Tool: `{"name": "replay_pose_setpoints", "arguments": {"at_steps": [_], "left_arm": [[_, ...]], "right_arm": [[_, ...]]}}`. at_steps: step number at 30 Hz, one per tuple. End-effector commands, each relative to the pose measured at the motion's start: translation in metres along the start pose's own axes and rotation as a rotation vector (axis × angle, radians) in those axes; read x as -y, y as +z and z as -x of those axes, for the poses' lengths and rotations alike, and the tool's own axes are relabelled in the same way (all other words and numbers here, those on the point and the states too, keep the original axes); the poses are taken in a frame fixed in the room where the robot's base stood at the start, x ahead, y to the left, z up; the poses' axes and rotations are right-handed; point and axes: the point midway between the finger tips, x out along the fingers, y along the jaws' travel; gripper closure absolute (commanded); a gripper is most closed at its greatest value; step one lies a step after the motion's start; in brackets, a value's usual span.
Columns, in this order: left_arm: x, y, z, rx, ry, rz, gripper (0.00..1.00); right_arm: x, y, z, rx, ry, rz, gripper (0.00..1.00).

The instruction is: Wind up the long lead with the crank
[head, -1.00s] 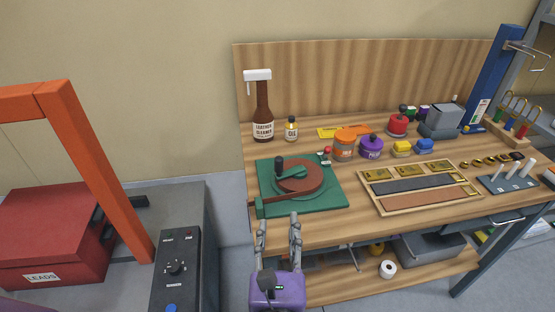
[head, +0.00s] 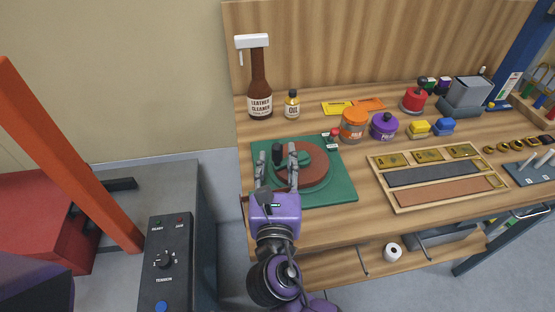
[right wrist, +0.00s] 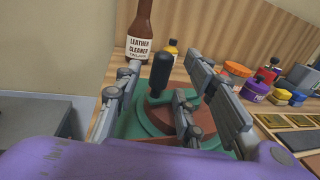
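The winder has a green base (head: 335,188) on the bench's left part, with a red-brown disc (head: 318,173) on top. Its green crank carries an upright black knob (head: 277,153), which also shows in the right wrist view (right wrist: 160,76). My right gripper (head: 277,160) is open over the winder, its fingers apart on either side of the knob, with no clear contact. Part of the crank and disc is hidden behind the fingers. A lead cannot be told apart from the red-brown disc. My left gripper is not in view.
A leather cleaner bottle (head: 260,85) and an oil bottle (head: 292,105) stand behind the winder. An orange jar (head: 353,124) and a purple jar (head: 384,127) stand right of it. A wooden tray (head: 390,200) lies further right. A control box (head: 170,262) stands left, beyond a gap.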

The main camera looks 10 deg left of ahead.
Motion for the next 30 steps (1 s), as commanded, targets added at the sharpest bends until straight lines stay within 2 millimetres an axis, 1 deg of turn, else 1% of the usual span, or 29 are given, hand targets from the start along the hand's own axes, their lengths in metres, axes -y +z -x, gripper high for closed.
{"name": "replay_pose_setpoints", "arguments": {"at_steps": [3, 11, 14, 18, 20, 30], "left_arm": [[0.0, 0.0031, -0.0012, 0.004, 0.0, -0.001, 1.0], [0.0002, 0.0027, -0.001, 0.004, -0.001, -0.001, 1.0], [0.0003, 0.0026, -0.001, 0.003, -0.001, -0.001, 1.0], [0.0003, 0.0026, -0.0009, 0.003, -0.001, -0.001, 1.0], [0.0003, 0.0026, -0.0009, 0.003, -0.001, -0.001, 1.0], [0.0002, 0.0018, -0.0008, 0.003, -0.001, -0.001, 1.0]], "right_arm": [[0.0003, -0.0006, -0.0075, 0.0, -0.001, 0.0, 0.63], [0.0004, 0.0008, -0.0089, 0.001, -0.001, 0.0, 0.63], [0.0003, 0.0008, -0.0088, 0.001, 0.0, 0.0, 0.75], [0.0003, 0.0007, -0.0087, 0.0, 0.0, 0.0, 0.93], [0.0002, 0.0007, -0.0086, 0.001, 0.0, 0.0, 1.0], [-0.0017, 0.0004, -0.0104, -0.002, -0.021, -0.003, 1.0]]}}
